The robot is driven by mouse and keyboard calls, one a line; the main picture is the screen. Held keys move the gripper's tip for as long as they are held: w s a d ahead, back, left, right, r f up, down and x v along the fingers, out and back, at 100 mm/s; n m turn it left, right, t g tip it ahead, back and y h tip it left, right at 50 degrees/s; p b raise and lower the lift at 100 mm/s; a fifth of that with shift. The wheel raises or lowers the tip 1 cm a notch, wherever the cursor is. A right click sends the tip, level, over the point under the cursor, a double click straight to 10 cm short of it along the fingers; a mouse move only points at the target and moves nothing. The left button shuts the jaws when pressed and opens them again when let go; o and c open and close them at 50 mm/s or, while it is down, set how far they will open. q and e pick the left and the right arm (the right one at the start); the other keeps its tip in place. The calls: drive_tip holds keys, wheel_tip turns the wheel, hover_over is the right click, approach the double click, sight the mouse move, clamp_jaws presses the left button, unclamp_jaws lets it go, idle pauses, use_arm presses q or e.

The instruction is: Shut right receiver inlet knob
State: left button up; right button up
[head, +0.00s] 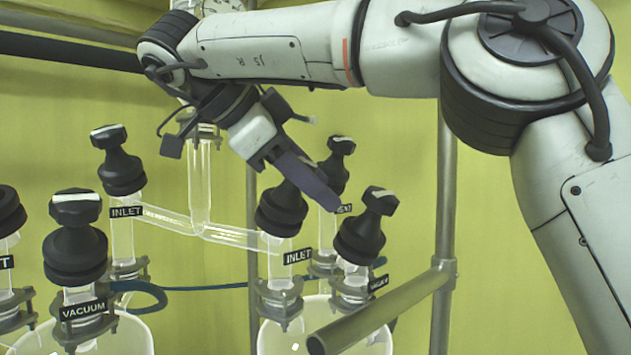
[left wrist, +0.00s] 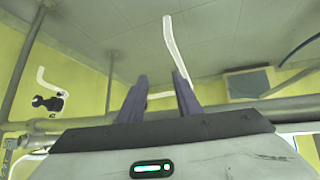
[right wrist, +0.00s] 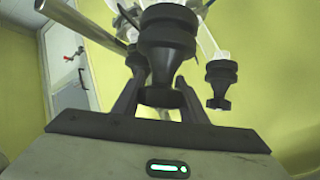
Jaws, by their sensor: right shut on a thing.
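The right receiver's inlet knob (head: 282,209) is black and ribbed, above an INLET label (head: 298,256) in the head view. My right gripper (head: 312,182) reaches down to it from the upper left, and its fingers hide most of the knob's top handle. In the right wrist view, the right gripper (right wrist: 160,92) is shut on the knob's handle, with the black knob body (right wrist: 167,42) beyond the fingers. Which way the handle is turned is hidden. My left gripper (left wrist: 160,84) is open and empty in the left wrist view, and is outside the head view.
Another knob (head: 361,232) stands close right of the held one, and one (head: 340,165) is behind it. The left receiver has an inlet knob (head: 118,160) and a vacuum knob (head: 76,235). A metal rail (head: 385,308) crosses at front right. Glass tubing (head: 200,215) joins both inlets.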

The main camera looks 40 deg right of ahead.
drive_tip(key=shift+f, duration=0.2)
drive_tip(key=o, duration=1.1)
drive_tip(key=shift+c, duration=0.2)
drive_tip(key=shift+r, duration=0.1)
